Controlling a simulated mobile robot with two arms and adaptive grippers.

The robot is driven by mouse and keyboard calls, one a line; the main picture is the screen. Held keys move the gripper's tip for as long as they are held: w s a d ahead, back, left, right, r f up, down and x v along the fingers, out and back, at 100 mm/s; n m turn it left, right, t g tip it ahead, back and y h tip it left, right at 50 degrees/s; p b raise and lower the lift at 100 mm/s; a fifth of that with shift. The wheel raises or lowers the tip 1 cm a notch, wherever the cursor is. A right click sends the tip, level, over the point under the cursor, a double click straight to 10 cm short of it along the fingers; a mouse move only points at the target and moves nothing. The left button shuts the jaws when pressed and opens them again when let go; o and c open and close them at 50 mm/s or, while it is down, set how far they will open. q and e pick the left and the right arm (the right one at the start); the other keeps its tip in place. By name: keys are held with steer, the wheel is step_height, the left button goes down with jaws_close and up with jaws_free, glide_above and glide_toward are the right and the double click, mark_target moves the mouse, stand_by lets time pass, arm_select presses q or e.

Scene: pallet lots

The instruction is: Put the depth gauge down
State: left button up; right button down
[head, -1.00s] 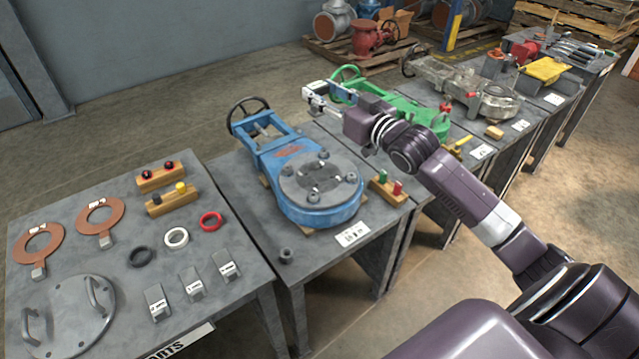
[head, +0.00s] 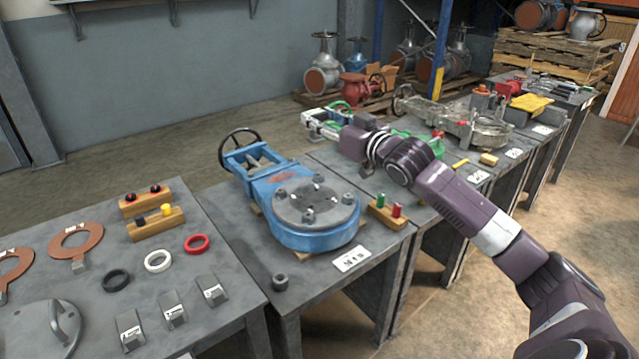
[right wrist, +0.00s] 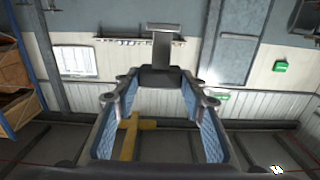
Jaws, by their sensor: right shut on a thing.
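My right gripper (head: 326,124) is held out over the tables, in front of the green valve (head: 425,143) in the head view. It is shut on the depth gauge, a grey T-shaped piece (right wrist: 163,48) that sticks out beyond the fingertips in the right wrist view. In the head view the gauge is small and hard to tell from the fingers. The gripper looks raised, clear of the table tops. My left gripper is in neither view.
The blue valve (head: 310,235) lies on the middle table, beside a wooden block with green and red plugs (head: 388,212). The left table (head: 225,320) holds rings, gaskets and grey blocks. Bare table top shows around the small dark nut (head: 280,283).

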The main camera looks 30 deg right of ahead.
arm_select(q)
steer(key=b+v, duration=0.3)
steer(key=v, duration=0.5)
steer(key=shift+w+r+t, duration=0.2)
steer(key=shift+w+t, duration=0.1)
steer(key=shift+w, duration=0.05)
arm_select(e)
steer(key=shift+f, duration=7.35)
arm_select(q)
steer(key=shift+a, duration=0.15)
arm_select(e)
steer(key=c, duration=1.2)
jaws_free()
steer(key=shift+f, duration=0.25)
steer(key=shift+s+r, duration=0.1)
steer(key=shift+r, duration=0.1)
steer(key=s, duration=0.3)
steer(key=s+p, duration=0.1)
steer(key=s, duration=0.3)
steer(key=s+p, duration=0.1)
steer(key=s, duration=0.2)
steer(key=shift+s+d, duration=0.3)
steer(key=shift+d, duration=0.1)
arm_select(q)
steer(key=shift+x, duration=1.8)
arm_select(e)
steer(key=shift+s, duration=0.65)
